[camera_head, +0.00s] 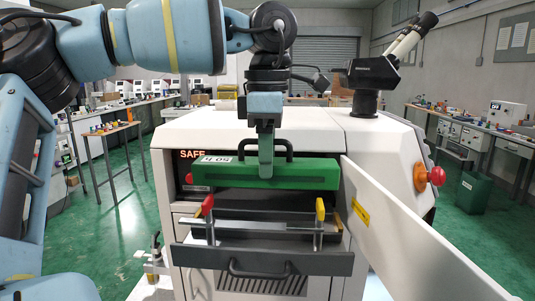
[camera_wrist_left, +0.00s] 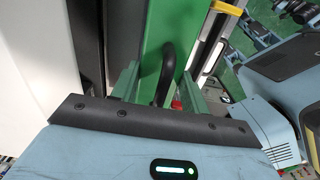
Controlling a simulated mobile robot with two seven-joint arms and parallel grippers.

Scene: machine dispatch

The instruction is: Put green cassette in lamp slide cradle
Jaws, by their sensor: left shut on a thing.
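The green cassette (camera_head: 310,174) is a long bar with a white label near its left end and a black handle on top. It looks roughly level, in front of the machine's opening. My left gripper (camera_head: 266,165) points down and is shut on the cassette's handle. The left wrist view shows the black handle (camera_wrist_left: 167,75) between the fingers, with the green body (camera_wrist_left: 153,35) beyond. The lamp slide cradle (camera_head: 265,229) extends from the machine below the cassette, with a red piece at left and yellow pieces at right. The gap between them is hard to judge. My right gripper is not in view.
The white machine (camera_head: 180,135) shows a lit "SAFE" sign. Its open door panel (camera_head: 405,235) stands out at the right of the cradle. A red knob (camera_head: 437,176) and a microscope (camera_head: 372,75) are at right. The dark drawer front (camera_head: 200,258) has a handle.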

